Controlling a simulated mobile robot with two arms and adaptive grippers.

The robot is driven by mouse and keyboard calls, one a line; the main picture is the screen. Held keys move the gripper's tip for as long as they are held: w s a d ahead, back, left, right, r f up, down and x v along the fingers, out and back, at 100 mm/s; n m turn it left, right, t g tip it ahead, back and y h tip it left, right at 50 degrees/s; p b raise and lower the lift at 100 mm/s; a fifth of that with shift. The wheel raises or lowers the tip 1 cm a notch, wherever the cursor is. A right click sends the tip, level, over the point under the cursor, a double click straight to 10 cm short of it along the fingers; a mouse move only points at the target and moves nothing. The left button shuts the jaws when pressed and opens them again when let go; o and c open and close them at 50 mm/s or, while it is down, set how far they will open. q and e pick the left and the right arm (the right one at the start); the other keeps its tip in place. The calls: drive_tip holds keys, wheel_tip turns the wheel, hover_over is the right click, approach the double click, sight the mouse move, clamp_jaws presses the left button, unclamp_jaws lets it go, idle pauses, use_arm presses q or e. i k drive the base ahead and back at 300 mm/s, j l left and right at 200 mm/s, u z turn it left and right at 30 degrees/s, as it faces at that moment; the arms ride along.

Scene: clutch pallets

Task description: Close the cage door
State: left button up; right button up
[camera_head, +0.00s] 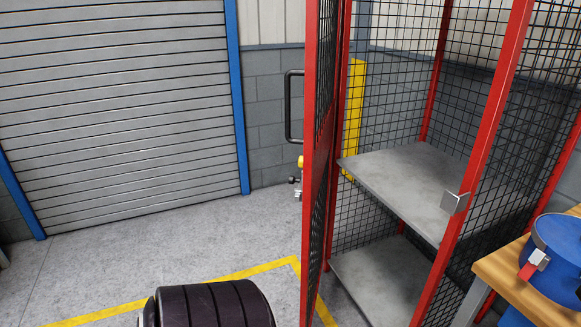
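The red-framed cage door (319,150) is open. It stands swung out and shows nearly edge-on at the left side of the cage. A black bar handle (288,105) sticks out to the left of the door. The red cage frame (480,150) has dark wire mesh and grey shelves (400,180) inside, which look empty. A small grey metal plate (455,203) sits on the front right post. Neither of my grippers is in view.
A blue round container (555,258) with a red clasp stands on a wooden-topped table (510,277) at right. A dark ribbed cylinder (215,304), not clearly identifiable, is at bottom centre. Clear floor (130,260) with yellow lines lies left of the door, before a roller shutter (110,100).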

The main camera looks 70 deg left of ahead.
sight(318, 146)
drive_tip(key=k+j+u, duration=0.3)
drive_tip(key=j+u, duration=0.3)
drive_tip(key=k+j+u, duration=0.15)
drive_tip(key=j+u, duration=0.2)
drive_tip(key=u, duration=0.55)
